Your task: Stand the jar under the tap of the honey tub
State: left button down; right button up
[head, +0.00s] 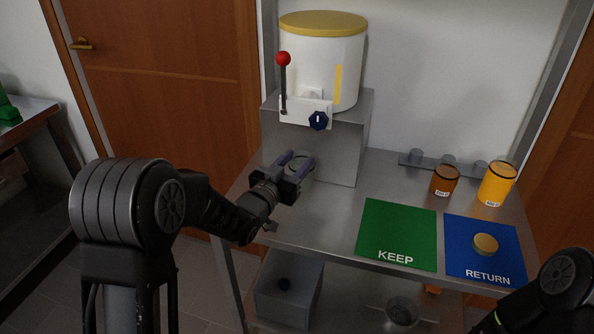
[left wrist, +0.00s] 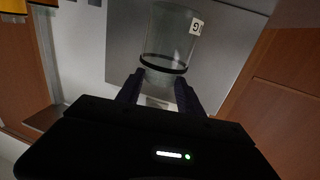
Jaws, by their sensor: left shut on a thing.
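The honey tub (head: 322,60) is white with a yellow lid and stands on a grey metal stand (head: 337,150). Its tap plate (head: 305,112) has a dark blue knob (head: 318,121) and an upright lever with a red ball (head: 283,59). My left gripper (head: 300,163) is shut on the clear glass jar (left wrist: 168,38), in front of the stand, below the tap plate. In the left wrist view the jar has a dark band and a white label marked G. In the head view the fingers partly hide it; whether it touches the bench I cannot tell. My right gripper is out of view.
A green KEEP mat (head: 397,232) and a blue RETURN mat (head: 483,262) lie on the bench, a round lid-like piece (head: 485,243) on the blue one. A brown jar (head: 444,180) and an orange jar (head: 496,184) stand behind, near a grey rack (head: 415,158). A grey bin (head: 290,291) is below.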

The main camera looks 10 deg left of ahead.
pick_arm(q)
notch_tip(320, 180, down, 3)
jog(key=shift+r, duration=0.15)
jog(key=shift+w+f+p, duration=0.25)
jog(key=shift+p, duration=0.15)
jog(key=shift+s+f+b, duration=0.15)
jog(key=shift+f+b, duration=0.25)
jog(key=shift+b, duration=0.3)
